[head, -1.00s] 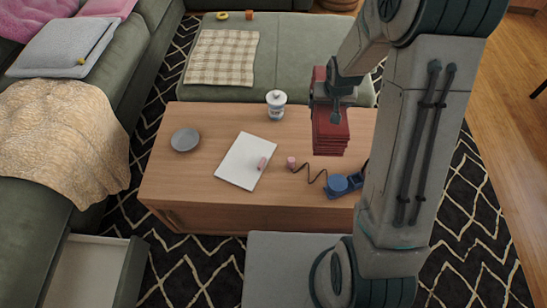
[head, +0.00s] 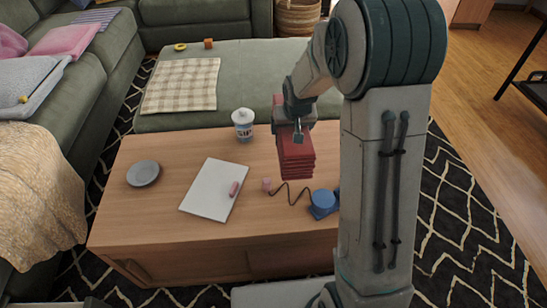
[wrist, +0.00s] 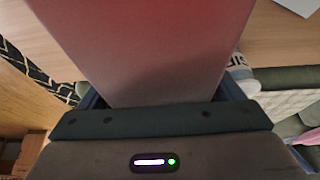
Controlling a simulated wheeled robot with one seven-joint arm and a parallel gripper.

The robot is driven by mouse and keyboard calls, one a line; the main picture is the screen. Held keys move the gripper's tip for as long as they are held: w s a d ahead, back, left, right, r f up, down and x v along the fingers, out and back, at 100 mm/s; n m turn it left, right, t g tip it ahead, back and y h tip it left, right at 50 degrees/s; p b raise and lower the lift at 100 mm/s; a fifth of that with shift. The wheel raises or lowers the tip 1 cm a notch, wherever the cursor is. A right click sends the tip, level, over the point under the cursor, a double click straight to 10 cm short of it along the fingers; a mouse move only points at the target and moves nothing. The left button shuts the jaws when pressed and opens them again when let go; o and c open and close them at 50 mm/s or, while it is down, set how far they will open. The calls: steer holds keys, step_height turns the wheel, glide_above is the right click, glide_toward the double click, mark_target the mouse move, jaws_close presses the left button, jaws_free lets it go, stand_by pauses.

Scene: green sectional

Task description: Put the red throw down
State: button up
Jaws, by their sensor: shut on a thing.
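The red throw (head: 296,158) is a folded, layered dark red block. My gripper (head: 297,127) is shut on its upper part and holds it over the right part of the wooden coffee table. In the wrist view the throw (wrist: 145,45) fills the middle between the jaws and hides the fingertips.
On the coffee table (head: 150,215) are a grey dish (head: 143,173), white paper (head: 208,195), a lidded white jar (head: 243,125), a small pink cylinder (head: 267,184) and a blue corded object (head: 323,203). Behind is a green seat (head: 245,85) with a checkered cloth (head: 182,86).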

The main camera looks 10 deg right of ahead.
step_height(320, 180, down, 8)
steer(key=shift+r+b, duration=0.25)
steer(key=shift+b, duration=1)
steer(key=shift+f, duration=0.2)
steer(key=o, duration=1.2)
steer(key=shift+r, duration=0.15)
